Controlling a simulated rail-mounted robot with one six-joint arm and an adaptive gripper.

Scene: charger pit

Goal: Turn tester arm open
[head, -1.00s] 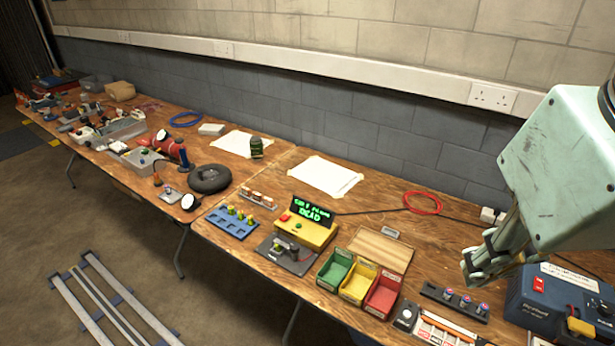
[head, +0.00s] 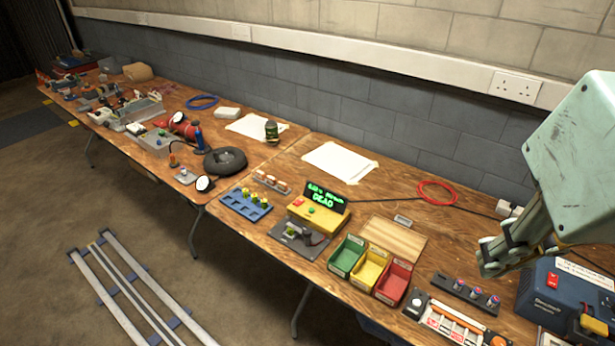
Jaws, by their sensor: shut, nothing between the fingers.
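The yellow tester (head: 318,215) stands on the wooden table left of the coloured bins. Its dark screen (head: 326,195) shows green text that ends in "DEAD". It has a red button and a green button. In front of it is a grey base plate (head: 296,240) with a dark arm (head: 312,236) on it; the arm's exact position is too small to tell. My gripper (head: 490,262) hangs at the right, above the black strip and well right of the tester. It is shut and empty.
Green, yellow and red bins (head: 371,268) stand between the tester and my gripper. A blue tray (head: 246,204) with yellow-green pieces lies left of the tester. A dark blue charger box (head: 566,297) stands at right. White paper (head: 339,161) lies behind.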

